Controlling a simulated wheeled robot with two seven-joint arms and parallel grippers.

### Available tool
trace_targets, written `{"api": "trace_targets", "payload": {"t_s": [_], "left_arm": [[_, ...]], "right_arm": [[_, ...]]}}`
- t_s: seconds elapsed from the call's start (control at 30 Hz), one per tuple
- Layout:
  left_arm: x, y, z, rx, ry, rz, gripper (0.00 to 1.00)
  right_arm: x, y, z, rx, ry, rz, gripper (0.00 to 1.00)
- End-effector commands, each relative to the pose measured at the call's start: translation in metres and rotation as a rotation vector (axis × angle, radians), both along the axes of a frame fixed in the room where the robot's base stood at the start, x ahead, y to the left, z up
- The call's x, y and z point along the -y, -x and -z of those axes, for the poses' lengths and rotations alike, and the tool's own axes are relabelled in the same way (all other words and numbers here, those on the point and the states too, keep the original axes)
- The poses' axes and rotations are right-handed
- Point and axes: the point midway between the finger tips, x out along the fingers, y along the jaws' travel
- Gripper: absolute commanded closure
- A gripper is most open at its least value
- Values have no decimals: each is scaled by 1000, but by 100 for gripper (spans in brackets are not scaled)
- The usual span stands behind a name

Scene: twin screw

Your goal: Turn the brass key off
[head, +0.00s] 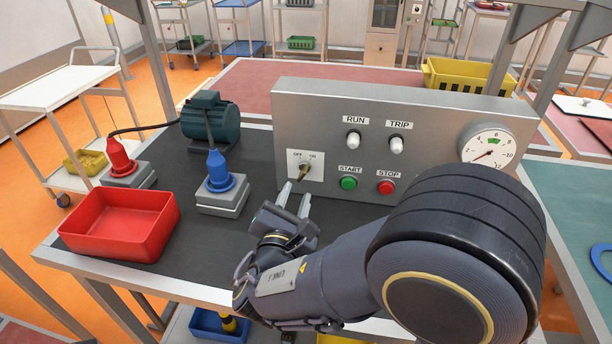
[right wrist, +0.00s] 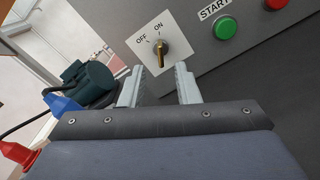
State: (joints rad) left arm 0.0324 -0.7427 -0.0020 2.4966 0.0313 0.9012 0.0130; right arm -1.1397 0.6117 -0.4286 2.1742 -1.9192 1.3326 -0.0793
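The brass key (head: 304,172) sits in a white switch plate (head: 293,159) marked OFF and ON, on the front of the grey panel. In the right wrist view the key (right wrist: 161,48) stands below the labels, its upper end nearer ON than OFF. My right gripper (head: 296,195) is open in front of the plate. In the right wrist view its two fingers (right wrist: 159,80) are spread, with the key just beyond the gap between them; I cannot tell whether they touch it. My left gripper is not in view.
The panel also has a green START button (head: 348,183), a red STOP button (head: 386,187), two white lamps and a gauge (head: 487,149). On the dark bench stand a red tray (head: 120,225), red and blue plugs in grey sockets, and a green motor (head: 210,122).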

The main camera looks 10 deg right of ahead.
Motion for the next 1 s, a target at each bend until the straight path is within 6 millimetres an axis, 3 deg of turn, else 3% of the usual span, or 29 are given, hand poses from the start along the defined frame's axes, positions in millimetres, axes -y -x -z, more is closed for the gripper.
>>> {"api": "trace_targets", "payload": {"t_s": [0.17,0.6,0.93,1.0], "left_arm": [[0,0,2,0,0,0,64],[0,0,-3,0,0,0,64],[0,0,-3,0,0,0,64],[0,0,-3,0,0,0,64]], "right_arm": [[4,-12,3,0,2,0,71],[28,-68,3,0,2,0,71],[29,-72,3,1,1,-2,71],[29,-72,3,1,1,-2,79]]}}
